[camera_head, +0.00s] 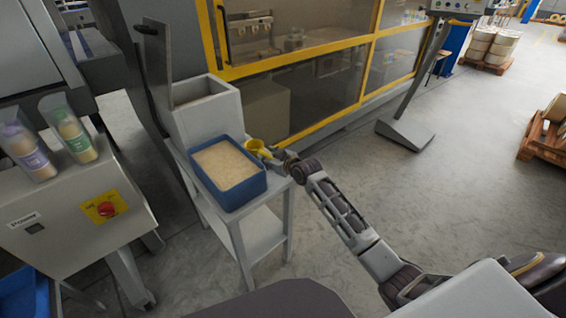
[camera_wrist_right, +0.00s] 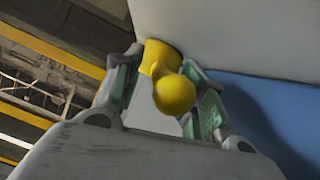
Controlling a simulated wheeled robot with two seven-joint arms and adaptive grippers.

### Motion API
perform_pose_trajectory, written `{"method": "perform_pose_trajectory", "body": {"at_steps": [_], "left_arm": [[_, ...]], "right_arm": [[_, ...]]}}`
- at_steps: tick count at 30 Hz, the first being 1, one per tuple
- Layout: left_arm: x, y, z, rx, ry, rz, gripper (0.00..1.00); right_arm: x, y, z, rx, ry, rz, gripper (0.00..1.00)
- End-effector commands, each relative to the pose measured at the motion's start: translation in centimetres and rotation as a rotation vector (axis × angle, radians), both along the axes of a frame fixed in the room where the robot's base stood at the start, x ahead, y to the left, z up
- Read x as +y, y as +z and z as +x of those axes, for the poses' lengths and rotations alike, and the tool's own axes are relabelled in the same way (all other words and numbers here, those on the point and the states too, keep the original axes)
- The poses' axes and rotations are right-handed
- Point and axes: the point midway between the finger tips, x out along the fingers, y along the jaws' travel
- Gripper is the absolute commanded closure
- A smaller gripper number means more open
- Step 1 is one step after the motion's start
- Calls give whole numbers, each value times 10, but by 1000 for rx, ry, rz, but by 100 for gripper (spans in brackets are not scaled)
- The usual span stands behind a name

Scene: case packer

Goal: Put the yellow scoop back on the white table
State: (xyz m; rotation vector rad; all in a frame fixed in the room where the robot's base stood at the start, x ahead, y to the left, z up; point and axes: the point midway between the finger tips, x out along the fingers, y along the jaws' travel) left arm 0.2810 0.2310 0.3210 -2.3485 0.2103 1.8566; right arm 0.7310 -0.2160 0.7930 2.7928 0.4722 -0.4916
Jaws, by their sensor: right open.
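The yellow scoop (camera_head: 256,148) is at the far right corner of the white table (camera_head: 278,184), beside the blue bin and close to the white box. My right gripper (camera_head: 273,156) reaches in from the right at the scoop. In the right wrist view, the yellow scoop (camera_wrist_right: 174,92) lies between the two green-padded fingers of my right gripper (camera_wrist_right: 163,62), which is open. Its rounded end points toward the camera, and its far part is beside a pale wall. I cannot tell whether the scoop rests fully on the table. My left gripper is not in view.
The blue bin (camera_head: 233,197) of pale granules fills much of the tabletop. A white box (camera_head: 209,118) stands behind it. A yellow-framed machine (camera_head: 300,60) is close behind the table. A grey control cabinet (camera_head: 75,215) is at left.

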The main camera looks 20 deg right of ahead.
Motion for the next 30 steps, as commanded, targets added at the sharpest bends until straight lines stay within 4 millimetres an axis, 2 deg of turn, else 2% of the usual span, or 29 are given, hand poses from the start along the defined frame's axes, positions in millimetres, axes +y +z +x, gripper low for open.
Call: {"method": "perform_pose_trajectory", "body": {"at_steps": [6,12,30], "left_arm": [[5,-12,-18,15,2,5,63],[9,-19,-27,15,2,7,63],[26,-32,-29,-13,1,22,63]], "right_arm": [[-5,7,-19,2,1,-2,60],[-11,15,-37,1,1,-1,60],[-26,36,-88,3,1,-2,60]]}}
